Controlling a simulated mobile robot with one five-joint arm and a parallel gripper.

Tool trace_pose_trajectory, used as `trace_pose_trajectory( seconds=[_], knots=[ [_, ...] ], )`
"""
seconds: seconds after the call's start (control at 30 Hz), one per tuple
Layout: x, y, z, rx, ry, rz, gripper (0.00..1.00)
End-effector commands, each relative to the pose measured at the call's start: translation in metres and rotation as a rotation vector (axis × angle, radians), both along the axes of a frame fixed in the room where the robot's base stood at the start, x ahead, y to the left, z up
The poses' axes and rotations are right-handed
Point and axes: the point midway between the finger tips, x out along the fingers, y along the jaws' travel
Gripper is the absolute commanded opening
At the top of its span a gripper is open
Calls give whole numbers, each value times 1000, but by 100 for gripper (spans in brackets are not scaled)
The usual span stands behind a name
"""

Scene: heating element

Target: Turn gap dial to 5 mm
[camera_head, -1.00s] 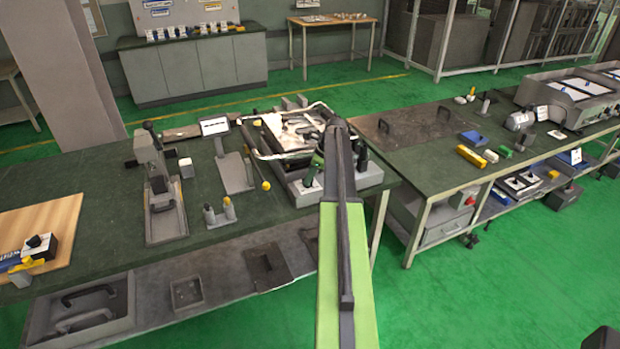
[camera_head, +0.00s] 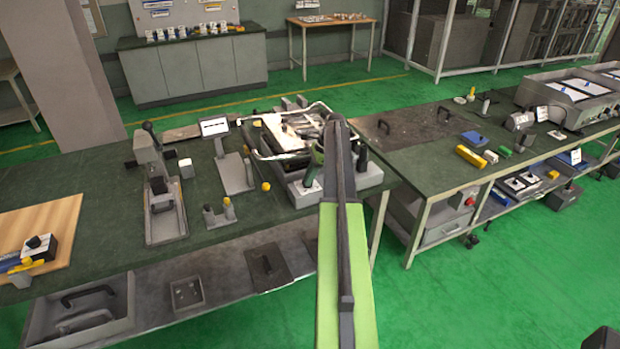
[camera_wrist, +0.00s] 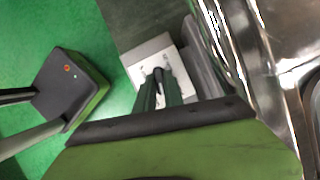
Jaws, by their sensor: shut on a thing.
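In the wrist view my gripper (camera_wrist: 160,88) points down over a white square plate (camera_wrist: 141,60) with small dark marks. Its two dark green fingers are close together, shut on a small dark knob (camera_wrist: 158,73) at the plate's middle, which looks like the gap dial. The fingers cover most of the knob, and I cannot read its setting. In the head view my green arm reaches over the grey machine base (camera_head: 371,178) on the bench. The arm hides the gripper and the knob there.
Shiny bent metal fills the right of the wrist view, close to my gripper; the head view shows a silver tube frame (camera_head: 262,154) there. A dark green upright handle (camera_head: 311,173) stands just left of my arm. Green floor (camera_head: 450,290) is open to the right.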

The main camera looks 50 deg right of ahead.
Motion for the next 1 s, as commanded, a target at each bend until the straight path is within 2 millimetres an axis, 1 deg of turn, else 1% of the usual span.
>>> trace_pose_trajectory(
  seconds=[0.2,0.23,0.4,0.67,0.77,0.87,1.0],
  knots=[
    [-1,1,0,2,4,2,0],
    [-1,1,0,2,4,2,14],
    [-1,1,0,1,3,0,35],
    [-1,0,0,0,2,-1,35],
    [-1,-1,3,0,2,-1,35],
    [-3,-3,13,0,2,-1,35],
    [-7,-10,36,0,2,-1,35]
  ],
)
